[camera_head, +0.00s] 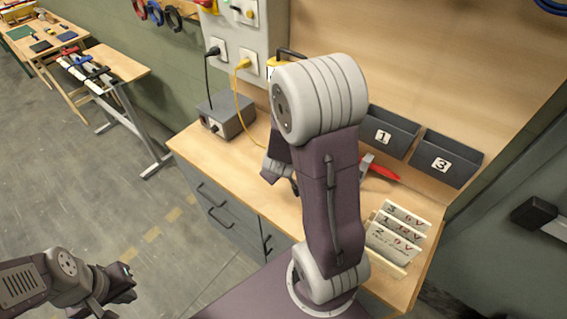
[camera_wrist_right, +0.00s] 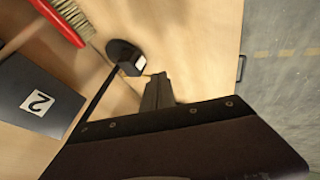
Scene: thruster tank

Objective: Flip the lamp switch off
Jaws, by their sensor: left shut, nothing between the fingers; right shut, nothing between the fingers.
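In the right wrist view a round black base (camera_wrist_right: 122,50) with a thin black stem, which looks like the lamp's foot, stands on the wooden bench. A small block with a pale face (camera_wrist_right: 132,66), apparently its switch, sits at the base's edge. My right gripper (camera_wrist_right: 158,78) is shut and empty, its tips just right of and below that block in the picture; I cannot tell whether they touch. In the head view my right arm hides the lamp and most of this gripper. My left gripper (camera_head: 124,283) is shut and empty at the lower left, away from the bench.
The bench (camera_head: 195,146) holds a grey box (camera_head: 226,116) with cables to a wall panel (camera_head: 255,38). Bins marked 1 (camera_head: 388,133) and 3 (camera_head: 445,158) and a card rack (camera_head: 397,232) are at right. The red-handled brush (camera_wrist_right: 62,20) and bin 2 (camera_wrist_right: 35,100) lie near the base.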

